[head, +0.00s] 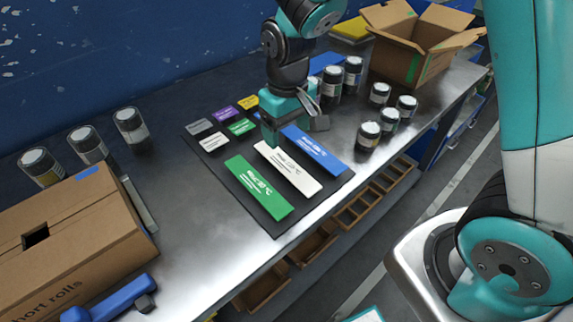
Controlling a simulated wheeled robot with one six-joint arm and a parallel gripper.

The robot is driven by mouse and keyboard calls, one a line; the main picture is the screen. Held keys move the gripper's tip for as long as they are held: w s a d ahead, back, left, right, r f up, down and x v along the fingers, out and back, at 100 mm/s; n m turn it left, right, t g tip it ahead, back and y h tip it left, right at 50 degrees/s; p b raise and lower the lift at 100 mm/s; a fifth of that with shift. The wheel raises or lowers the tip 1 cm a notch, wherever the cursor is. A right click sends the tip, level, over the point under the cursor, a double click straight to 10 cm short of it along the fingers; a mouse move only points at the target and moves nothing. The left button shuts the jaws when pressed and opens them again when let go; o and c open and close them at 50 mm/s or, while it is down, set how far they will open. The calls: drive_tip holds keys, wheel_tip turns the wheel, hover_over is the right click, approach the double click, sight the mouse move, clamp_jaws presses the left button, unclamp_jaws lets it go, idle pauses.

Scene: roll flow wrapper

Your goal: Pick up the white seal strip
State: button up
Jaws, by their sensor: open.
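The white seal strip (288,170) lies flat on a dark mat (262,219) on the metal bench. It lies between a green strip (258,189) on its left and a blue strip (317,150) on its right. My gripper (272,141) is open, pointing down at the far end of the white strip. One finger overlaps that end in the picture; I cannot tell whether it touches. The gripper hides part of the mat and the far end of the blue strip.
Small coloured tags (222,114) lie behind the strips. Several jars (369,134) stand right of the mat, and more jars (131,125) stand at left. A blue tool (118,302) lies near the front edge.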

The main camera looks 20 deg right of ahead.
hover_over(286, 164)
drive_tip(key=f, duration=0.2)
drive_tip(key=s+f, duration=0.1)
drive_tip(key=f, duration=0.1)
drive_tip(key=shift+f, duration=0.2)
drive_tip(key=f, duration=0.3)
drive_tip(key=w+f, duration=0.1)
drive_tip(key=f, duration=0.1)
drive_tip(key=shift+p, duration=0.3)
drive_tip(key=shift+c, duration=0.2)
drive_tip(key=c, duration=1)
